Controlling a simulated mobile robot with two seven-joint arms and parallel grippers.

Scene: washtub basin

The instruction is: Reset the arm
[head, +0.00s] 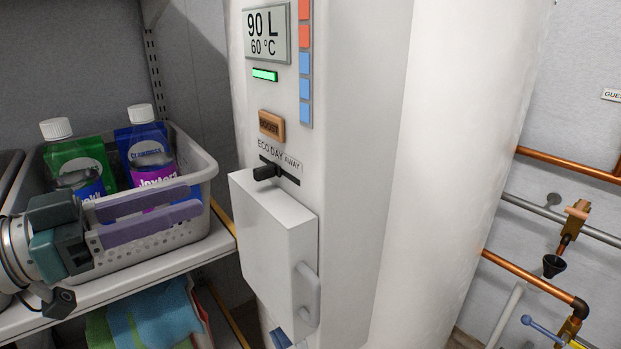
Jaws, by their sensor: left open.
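My left gripper (197,200) comes in from the left, with two long purple fingers pointing right. The fingers are apart with nothing visible between them. They are in front of a white perforated basket (205,165) on the shelf and hide part of its front wall; I cannot tell whether they touch it. My right gripper is not in view.
A white water heater (345,150) stands right of the shelf (165,268). Its box cover (275,240) with a handle (308,290) sticks out. The basket holds a green bottle (80,155) and a blue bottle (145,145). Copper pipes (525,275) run at right.

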